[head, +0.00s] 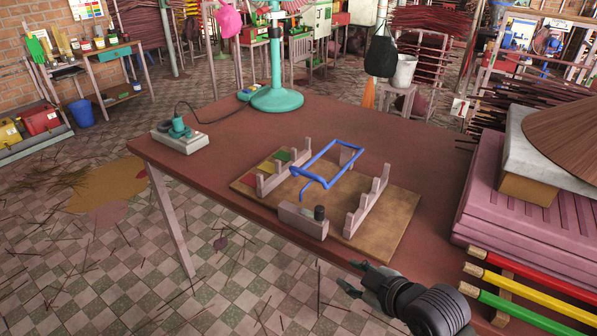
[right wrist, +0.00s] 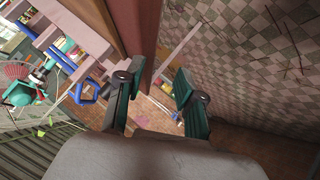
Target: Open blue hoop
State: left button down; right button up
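The blue hoop (head: 311,177) is a rectangular tube frame with a bent end at the front. In the head view it sits over a wooden board (head: 393,226) between two notched grey uprights, and it looks tilted. It also shows at the left of the right wrist view (right wrist: 86,99), partly cut up by other parts. My right gripper (head: 352,277) is at the table's front edge, in front of and to the right of the hoop and apart from it. In the wrist view its two fingers (right wrist: 160,68) are spread with nothing between them. My left gripper is not in view.
A grey block with a dark knob (head: 303,220) stands at the board's front edge. The red-brown table (head: 219,130) holds a green stand base (head: 276,99) and a small corded device (head: 180,138). Pink stacked trays and coloured rods (head: 530,277) crowd the right. The table's left part is mostly clear.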

aim_at(311, 176)
jog(key=w+a+r+n+t+y, duration=0.1)
jog(key=w+r+n+t+y, duration=0.25)
jog(key=w+r+n, duration=0.6)
jog(key=w+a+m, duration=0.1)
jog(key=w+a, duration=0.1)
jog(key=w, duration=0.1)
jog(key=w+a+r+m, duration=0.1)
jog(key=w+a, duration=0.2)
jog(key=w, duration=0.1)
jog(key=w+a+m+p, duration=0.1)
jog(key=w+a, duration=0.1)
jog(key=w, duration=0.2)
jog(key=shift+a+r+g, duration=0.25)
jog(key=shift+a, duration=0.15)
jog(key=shift+c, duration=0.3)
grip_shut()
